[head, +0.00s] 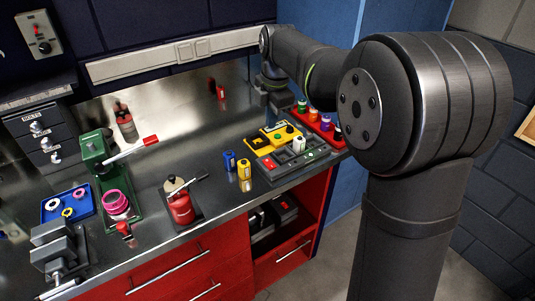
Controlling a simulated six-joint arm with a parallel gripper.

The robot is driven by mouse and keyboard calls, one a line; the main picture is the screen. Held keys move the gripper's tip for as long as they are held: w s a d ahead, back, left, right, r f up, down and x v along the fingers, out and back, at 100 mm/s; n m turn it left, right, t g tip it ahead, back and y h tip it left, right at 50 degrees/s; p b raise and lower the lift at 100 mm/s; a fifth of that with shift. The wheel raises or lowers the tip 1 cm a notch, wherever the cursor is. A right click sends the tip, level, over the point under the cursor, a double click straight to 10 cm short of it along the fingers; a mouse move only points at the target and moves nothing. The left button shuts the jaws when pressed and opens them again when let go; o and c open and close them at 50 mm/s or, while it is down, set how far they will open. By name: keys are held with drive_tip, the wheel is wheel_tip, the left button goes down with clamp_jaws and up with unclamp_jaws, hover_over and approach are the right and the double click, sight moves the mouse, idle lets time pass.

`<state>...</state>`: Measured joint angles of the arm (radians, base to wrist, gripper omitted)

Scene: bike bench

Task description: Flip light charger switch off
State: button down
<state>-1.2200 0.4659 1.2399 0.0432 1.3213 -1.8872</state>
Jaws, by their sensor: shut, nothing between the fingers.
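A dark grey unit (283,169) lies near the right end of the steel bench, with red and green spots and a pale upright part on top. It may be the light charger, but its labels are too small to read. The state of any switch cannot be made out. My gripper (281,108) points down behind the yellow unit, left of the red rack. It is shut and empty. Its tips are small and dark, and I cannot tell whether they touch anything.
A red rack (327,129) of small bottles stands at the bench's right end. Blue (229,161) and yellow (244,169) cylinders stand left of the units. A red bottle (181,204), a green press (97,155) and a wall box (38,34) are further left.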

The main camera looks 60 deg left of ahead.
sight(267, 161)
drive_tip(key=shift+f, duration=0.15)
idle(0.3)
drive_tip(key=f, duration=0.4)
drive_tip(key=a+f, duration=0.1)
drive_tip(key=f, duration=0.8)
drive_tip(key=shift+a+f, duration=0.35)
drive_tip(key=shift+a, duration=0.05)
drive_tip(key=shift+f, duration=0.2)
drive_tip(key=shift+d, duration=0.15)
drive_tip(key=shift+d+r, duration=0.15)
drive_tip(key=shift+d, duration=0.45)
